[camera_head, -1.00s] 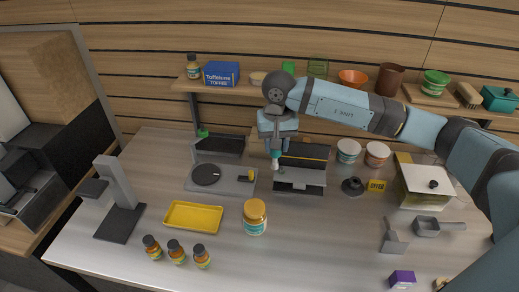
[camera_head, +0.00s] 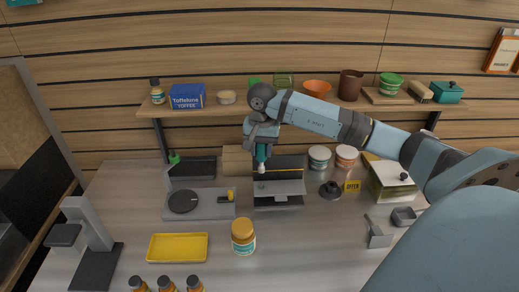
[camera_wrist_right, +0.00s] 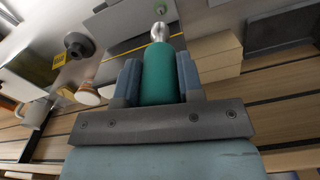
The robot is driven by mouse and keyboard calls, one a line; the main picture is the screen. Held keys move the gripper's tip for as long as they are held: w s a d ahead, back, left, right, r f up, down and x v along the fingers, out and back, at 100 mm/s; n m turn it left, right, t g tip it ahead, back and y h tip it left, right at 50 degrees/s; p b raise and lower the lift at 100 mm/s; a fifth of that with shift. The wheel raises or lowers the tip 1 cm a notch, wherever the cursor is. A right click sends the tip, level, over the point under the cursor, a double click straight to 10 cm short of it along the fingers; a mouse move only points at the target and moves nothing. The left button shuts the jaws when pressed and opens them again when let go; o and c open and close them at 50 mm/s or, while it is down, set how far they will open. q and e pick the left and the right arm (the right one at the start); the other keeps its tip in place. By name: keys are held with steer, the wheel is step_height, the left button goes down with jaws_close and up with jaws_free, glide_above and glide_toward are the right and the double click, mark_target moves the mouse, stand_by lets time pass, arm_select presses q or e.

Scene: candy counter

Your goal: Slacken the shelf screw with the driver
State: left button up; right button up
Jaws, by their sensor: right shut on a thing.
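My right gripper (camera_head: 261,151) points down over a grey metal shelf stand (camera_head: 283,189) at the middle back of the counter. It is shut on the driver (camera_head: 262,166), which has a green handle and a pale tip. In the right wrist view the driver's green handle (camera_wrist_right: 160,75) is squeezed between both fingers (camera_wrist_right: 157,82), its metal end pointing away toward the stand's plate. A small round piece near that end (camera_wrist_right: 160,10) may be the screw; I cannot tell whether the driver touches it. My left gripper is not in view.
Left of the stand is a grey device with a dark disc (camera_head: 212,206). A yellow tray (camera_head: 177,247) and an orange-lidded jar (camera_head: 243,237) stand in front. A black knob-like piece (camera_head: 330,190) and an OFFER sign (camera_head: 351,186) are to the right. A wall shelf (camera_head: 215,108) runs behind.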

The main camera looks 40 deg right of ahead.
mark_target(261, 166)
steer(key=shift+f+b, duration=0.15)
steer(key=shift+b, duration=0.3)
steer(key=shift+f+b, duration=1.9)
steer(key=shift+f, duration=0.45)
steer(key=shift+a+b, duration=0.1)
steer(key=shift+b, duration=0.35)
steer(key=shift+f+b, duration=0.75)
steer(key=shift+f, duration=0.15)
